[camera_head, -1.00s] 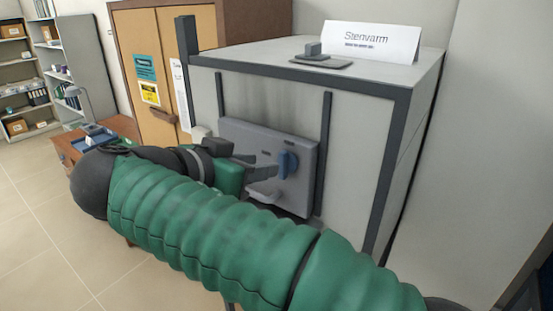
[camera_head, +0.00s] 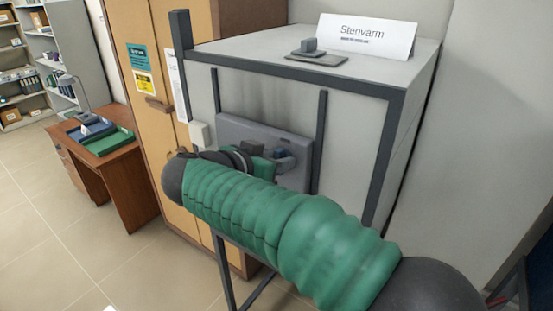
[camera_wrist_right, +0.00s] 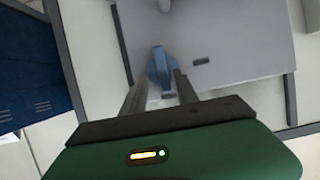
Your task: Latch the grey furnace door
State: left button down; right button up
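The grey furnace (camera_head: 340,90) stands at centre right, with a card reading "Stenvarm" on top. Its grey door panel (camera_head: 235,128) sits against the front face and also shows in the right wrist view (camera_wrist_right: 240,40). Firm contact cannot be told. My green right arm hides the door's lower part. My left gripper is out of view.
Dark frame posts flank the door, one at its right (camera_head: 319,140). A wooden cabinet (camera_head: 165,55) stands left of the furnace. A desk (camera_head: 112,160) with trays is farther left. The floor at lower left is clear.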

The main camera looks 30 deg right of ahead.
jog(key=shift+f, duration=0.1)
jog(key=shift+c, duration=1.2)
jog(key=shift+w+a+f, duration=0.1)
jog(key=shift+w+a, duration=0.3)
jog(key=shift+w, duration=0.1)
grip_shut()
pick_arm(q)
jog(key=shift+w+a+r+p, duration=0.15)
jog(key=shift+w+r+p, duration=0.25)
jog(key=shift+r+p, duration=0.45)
pick_arm(e)
jog(key=shift+w+a+f+n+g+h, duration=0.1)
jog(key=shift+w+f+n+g+h, duration=0.2)
jog(key=shift+n+g+h, duration=1.3)
jog(key=shift+w+a+f+n+g+h, duration=0.1)
jog(key=shift+w+f+n+g+h, duration=0.2)
jog(key=shift+n, duration=2.55)
jog(key=shift+w+f+n+g+h, duration=0.3)
jog(key=shift+n+g+h, duration=0.5)
jog(key=shift+n, duration=1.45)
jog(key=shift+s+f, duration=0.1)
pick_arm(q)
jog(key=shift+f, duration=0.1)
pick_arm(e)
jog(key=o, duration=0.6)
grip_release()
